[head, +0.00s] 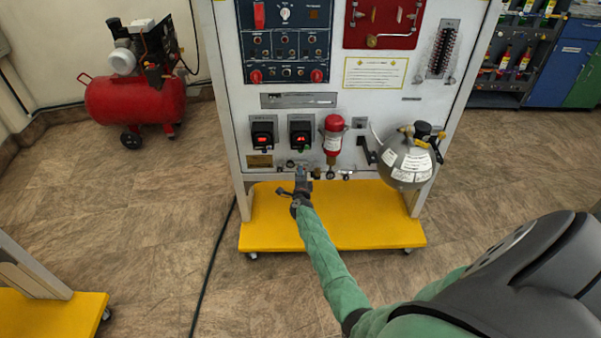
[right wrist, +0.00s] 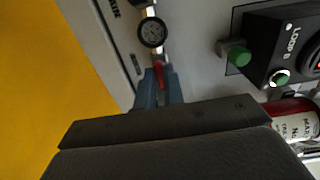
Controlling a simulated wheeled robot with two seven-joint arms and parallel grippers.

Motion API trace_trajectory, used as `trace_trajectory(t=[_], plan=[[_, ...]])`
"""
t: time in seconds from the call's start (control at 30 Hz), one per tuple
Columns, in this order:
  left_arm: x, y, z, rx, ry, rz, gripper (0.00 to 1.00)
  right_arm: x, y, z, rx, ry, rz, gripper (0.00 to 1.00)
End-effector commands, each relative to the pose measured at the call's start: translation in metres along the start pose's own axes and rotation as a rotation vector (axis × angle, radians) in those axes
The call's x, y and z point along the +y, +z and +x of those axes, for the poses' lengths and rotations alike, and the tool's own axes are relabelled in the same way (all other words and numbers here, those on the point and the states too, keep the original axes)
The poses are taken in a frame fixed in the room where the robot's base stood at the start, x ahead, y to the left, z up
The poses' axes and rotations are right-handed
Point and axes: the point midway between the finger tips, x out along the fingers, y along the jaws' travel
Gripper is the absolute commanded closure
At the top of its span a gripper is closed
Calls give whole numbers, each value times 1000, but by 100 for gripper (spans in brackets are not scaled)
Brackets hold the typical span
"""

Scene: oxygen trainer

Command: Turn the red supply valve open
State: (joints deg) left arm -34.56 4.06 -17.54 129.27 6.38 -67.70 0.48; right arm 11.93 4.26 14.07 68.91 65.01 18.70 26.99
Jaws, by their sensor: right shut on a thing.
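The red supply valve handle (right wrist: 160,72) shows in the right wrist view as a small red piece between the blue-grey fingertips of my right gripper (right wrist: 160,90). The gripper is shut on it. In the head view my right gripper (head: 301,176) reaches the lower edge of the trainer panel, below the two black boxes with lit red displays. The valve is hidden behind the gripper there. How far the handle is turned I cannot tell. My left gripper is not in view.
A round gauge (right wrist: 152,32) sits close by the valve. A green knob (right wrist: 238,55) and a black box are to its right. A red cylinder (head: 333,135) and a grey sphere (head: 406,160) are mounted right of my gripper. The yellow base (head: 370,225) lies below.

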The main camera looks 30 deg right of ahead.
Motion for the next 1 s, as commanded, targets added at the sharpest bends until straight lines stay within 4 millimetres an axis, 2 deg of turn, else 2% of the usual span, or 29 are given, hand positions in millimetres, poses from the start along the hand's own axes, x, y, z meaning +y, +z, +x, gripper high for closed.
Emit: trace_trajectory(t=[0.43, 0.47, 0.53, 0.57, 0.87, 1.0], plan=[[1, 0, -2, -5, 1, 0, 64, 2, 2, -1, -2, 3, -9, 100], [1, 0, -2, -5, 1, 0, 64, 2, 2, -1, -2, 3, -9, 84], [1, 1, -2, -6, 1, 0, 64, 2, 1, -1, -2, 2, -9, 70], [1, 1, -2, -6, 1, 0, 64, 2, 1, -1, -2, 2, -9, 68], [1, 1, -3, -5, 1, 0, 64, 1, 1, -2, -1, 1, -8, 68], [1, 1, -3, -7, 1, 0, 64, 1, 1, -14, -2, 1, -7, 68]])
